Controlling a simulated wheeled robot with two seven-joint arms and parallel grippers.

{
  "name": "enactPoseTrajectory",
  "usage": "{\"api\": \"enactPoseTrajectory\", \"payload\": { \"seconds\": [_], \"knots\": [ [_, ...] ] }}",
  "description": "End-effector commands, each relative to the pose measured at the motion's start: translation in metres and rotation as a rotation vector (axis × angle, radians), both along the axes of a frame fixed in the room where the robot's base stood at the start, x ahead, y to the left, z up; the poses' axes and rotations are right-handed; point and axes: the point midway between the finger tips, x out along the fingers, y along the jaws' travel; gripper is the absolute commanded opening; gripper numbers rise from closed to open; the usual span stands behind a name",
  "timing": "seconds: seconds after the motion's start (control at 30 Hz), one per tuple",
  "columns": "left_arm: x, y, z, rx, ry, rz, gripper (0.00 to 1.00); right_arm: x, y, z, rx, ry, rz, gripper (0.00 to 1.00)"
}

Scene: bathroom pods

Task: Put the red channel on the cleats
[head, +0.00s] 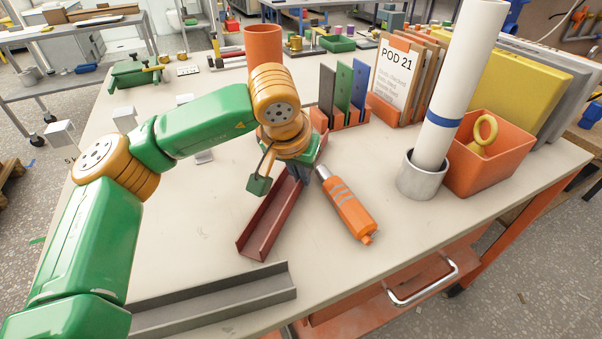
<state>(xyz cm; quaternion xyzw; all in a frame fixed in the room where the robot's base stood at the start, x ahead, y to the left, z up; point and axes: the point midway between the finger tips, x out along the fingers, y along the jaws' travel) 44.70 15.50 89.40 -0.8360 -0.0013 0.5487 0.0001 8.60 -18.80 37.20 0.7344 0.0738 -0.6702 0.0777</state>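The red channel (265,222) is a dark red U-shaped length lying at a slant near the middle of the worktop, open side up. Others are partly hidden behind my arm. My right gripper is not in view.
An orange tube (351,208) lies just right of the channel. A grey channel (215,300) lies along the front edge. An orange rack (345,118) of coloured strips, a grey cup (422,178) with a white roll and an orange bin (488,160) stand right. The left worktop is mostly clear.

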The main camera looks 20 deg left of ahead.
Motion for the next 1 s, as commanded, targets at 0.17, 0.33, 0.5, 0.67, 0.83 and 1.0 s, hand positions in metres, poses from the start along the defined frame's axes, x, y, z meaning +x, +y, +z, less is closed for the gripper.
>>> {"api": "enactPoseTrajectory", "payload": {
  "seconds": [0.17, 0.33, 0.5, 0.67, 0.83, 1.0],
  "knots": [
    [0.000, 0.000, -0.003, 0.000, 0.000, 0.000, 0.18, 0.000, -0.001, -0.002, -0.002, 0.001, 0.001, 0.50],
    [0.000, 0.000, -0.003, 0.000, 0.000, 0.000, 0.35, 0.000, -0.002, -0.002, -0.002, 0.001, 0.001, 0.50],
    [0.000, 0.000, -0.002, 0.000, 0.000, 0.001, 0.35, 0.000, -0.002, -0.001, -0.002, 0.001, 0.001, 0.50],
    [-0.007, -0.001, 0.021, -0.002, -0.005, 0.000, 0.35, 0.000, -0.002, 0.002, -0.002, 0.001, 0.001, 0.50],
    [-0.027, -0.001, 0.068, -0.002, -0.006, -0.001, 0.35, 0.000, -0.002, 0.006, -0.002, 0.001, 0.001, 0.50],
    [-0.042, -0.001, 0.101, -0.001, -0.003, 0.001, 0.35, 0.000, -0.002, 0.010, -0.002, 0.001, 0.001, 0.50]
  ]
}}
